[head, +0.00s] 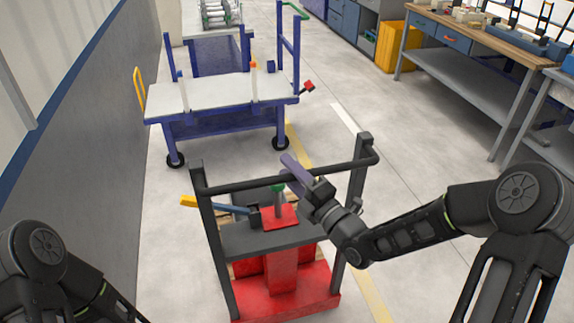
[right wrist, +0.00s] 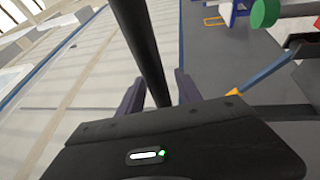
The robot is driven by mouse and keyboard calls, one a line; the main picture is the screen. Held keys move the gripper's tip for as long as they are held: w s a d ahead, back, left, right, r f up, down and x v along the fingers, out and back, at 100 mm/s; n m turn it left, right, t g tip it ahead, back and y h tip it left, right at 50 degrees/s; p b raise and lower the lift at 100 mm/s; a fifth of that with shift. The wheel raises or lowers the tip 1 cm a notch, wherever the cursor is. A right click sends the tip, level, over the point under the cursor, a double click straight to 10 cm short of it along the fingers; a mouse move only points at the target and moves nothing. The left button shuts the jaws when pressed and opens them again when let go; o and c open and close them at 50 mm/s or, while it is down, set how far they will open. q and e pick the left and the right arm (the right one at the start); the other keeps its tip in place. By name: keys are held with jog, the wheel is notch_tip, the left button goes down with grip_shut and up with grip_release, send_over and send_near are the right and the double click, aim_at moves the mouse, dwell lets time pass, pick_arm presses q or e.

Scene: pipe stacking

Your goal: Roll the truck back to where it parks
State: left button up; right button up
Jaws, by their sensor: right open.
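The truck (head: 285,299) stands in front of me, with a red base, a dark frame and a black push bar (head: 240,184) across the top. My right gripper (head: 290,164) is at the right part of that bar. In the right wrist view the bar (right wrist: 143,45) passes between the two open fingers of the gripper (right wrist: 158,92). I cannot tell whether the fingers touch it. A lever with a yellow end (head: 188,201) sticks out to the left of the frame. My left arm shows at the lower left, but its gripper is out of view.
A blue cart (head: 215,92) with a pale top stands beyond the truck. A grey wall (head: 95,150) with a blue stripe runs along the left. A workbench (head: 480,39) stands at the right. Yellow floor marking (head: 301,150) runs past the cart. Open floor lies right of the truck.

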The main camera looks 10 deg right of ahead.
jog(key=shift+w+a+r, duration=0.1)
jog(key=shift+w+a, duration=0.1)
jog(key=shift+w, duration=0.25)
jog(key=shift+c, duration=0.2)
grip_shut()
dwell(0.9)
